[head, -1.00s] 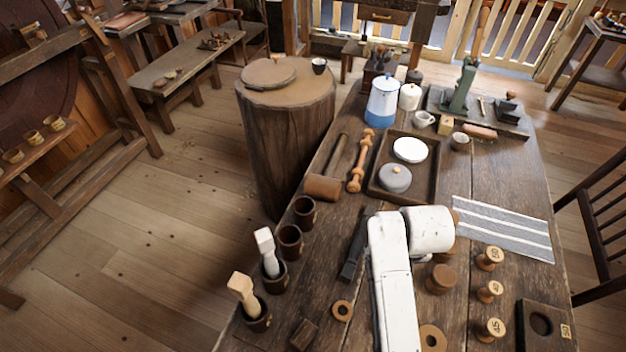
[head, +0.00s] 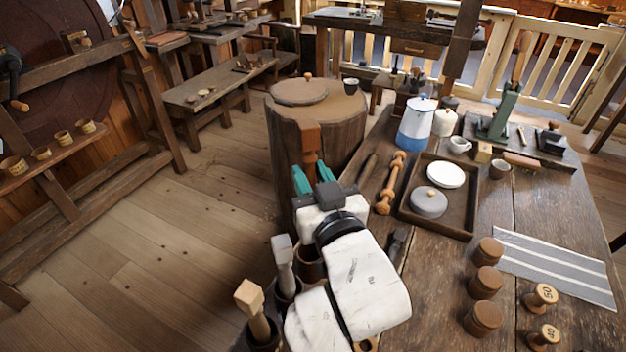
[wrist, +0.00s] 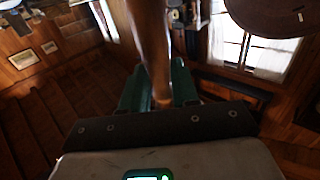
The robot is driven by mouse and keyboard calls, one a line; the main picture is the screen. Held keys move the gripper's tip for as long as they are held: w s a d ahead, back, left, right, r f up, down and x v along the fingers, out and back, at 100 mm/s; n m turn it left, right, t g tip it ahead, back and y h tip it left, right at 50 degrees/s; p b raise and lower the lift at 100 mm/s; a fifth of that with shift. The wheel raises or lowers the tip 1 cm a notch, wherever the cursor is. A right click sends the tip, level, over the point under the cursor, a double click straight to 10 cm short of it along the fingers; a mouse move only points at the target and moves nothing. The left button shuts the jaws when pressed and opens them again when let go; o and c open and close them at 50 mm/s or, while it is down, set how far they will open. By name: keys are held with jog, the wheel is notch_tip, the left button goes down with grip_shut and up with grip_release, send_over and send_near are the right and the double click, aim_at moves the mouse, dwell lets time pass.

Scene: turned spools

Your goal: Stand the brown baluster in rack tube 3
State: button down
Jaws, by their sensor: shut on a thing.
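The brown baluster (head: 307,137) is in my gripper (head: 313,175), held up in the air with its square block end on top. The teal fingers are shut on its shaft, which also shows in the wrist view (wrist: 150,45). The dark rack tubes stand along the left edge of the bench. The front tube (head: 263,336) holds a tan baluster (head: 251,300), and the tube behind it (head: 288,291) holds a grey baluster (head: 283,252). Another tube (head: 308,264) is partly hidden by my arm. Tube numbers cannot be read.
A round stump (head: 340,128) with a lid and a cup stands behind my gripper. A turned wooden spindle (head: 391,183) lies beside a dark tray (head: 455,216). Several brown round knobs (head: 487,281) and numbered spools (head: 541,296) stand at the right of the bench.

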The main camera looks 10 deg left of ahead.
jog(key=shift+f+b, duration=2.2)
jog(key=shift+f, duration=0.45)
jog(key=shift+d+f, duration=0.1)
jog(key=shift+f, duration=0.4)
jog(key=shift+f+b, duration=0.5)
jog(key=shift+b, duration=0.05)
jog(key=shift+f, duration=0.1)
jog(key=shift+f+b, duration=1)
jog(key=shift+f, duration=0.2)
jog(key=shift+f, duration=0.1)
jog(key=shift+s+f+b, duration=0.1)
jog(key=shift+f+b, duration=1.05)
jog(key=shift+f, duration=0.25)
